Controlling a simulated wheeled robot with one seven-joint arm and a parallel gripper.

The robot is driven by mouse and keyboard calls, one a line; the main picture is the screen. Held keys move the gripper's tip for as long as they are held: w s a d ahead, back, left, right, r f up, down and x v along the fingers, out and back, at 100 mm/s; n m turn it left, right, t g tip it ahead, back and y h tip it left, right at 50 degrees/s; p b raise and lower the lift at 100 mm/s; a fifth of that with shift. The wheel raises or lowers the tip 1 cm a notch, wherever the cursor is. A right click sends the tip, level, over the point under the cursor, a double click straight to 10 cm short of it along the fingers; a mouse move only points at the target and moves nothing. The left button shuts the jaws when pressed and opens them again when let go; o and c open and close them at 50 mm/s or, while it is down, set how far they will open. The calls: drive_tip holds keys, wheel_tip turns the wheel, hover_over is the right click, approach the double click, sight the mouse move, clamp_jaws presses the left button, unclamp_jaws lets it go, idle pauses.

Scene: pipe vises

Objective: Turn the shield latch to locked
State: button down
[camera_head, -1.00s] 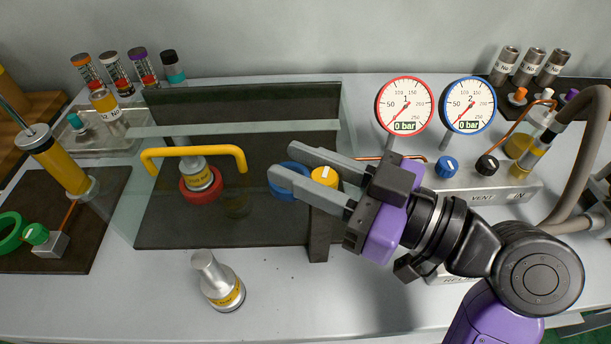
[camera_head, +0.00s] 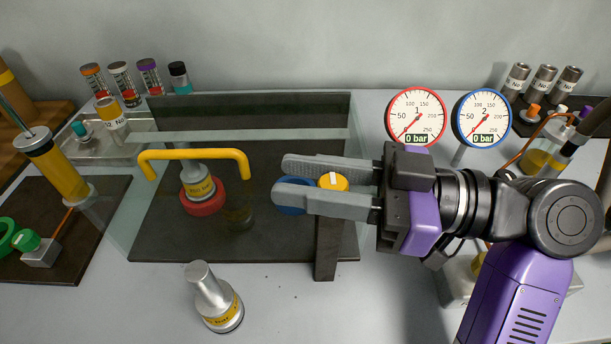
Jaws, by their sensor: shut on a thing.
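The shield latch is a round yellow knob (camera_head: 333,182) with a white mark, on top of a dark post (camera_head: 327,245) at the right end of the clear shield. The mark points roughly away from me, to the back. My gripper (camera_head: 280,179) reaches in from the right, its grey fingers level across the picture. The fingers are shut on the yellow knob, one on its far side and one on its near side. The tips extend past it to the left, over a blue ring (camera_head: 291,197), which they partly hide. The shield has a yellow handle (camera_head: 195,154).
A metal fitting in a red ring (camera_head: 202,197) stands behind the shield. Another fitting (camera_head: 214,300) stands loose in front. Two gauges, red-rimmed (camera_head: 416,116) and blue-rimmed (camera_head: 482,119), both reading 0 bar, stand behind my arm.

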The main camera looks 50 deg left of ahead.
drive_tip(key=shift+f, duration=0.15)
drive_tip(key=c, duration=1.1)
unclamp_jaws()
drive_tip(key=v, duration=0.7)
drive_tip(key=shift+w+d, duration=0.2)
drive_tip(key=shift+d, duration=0.1)
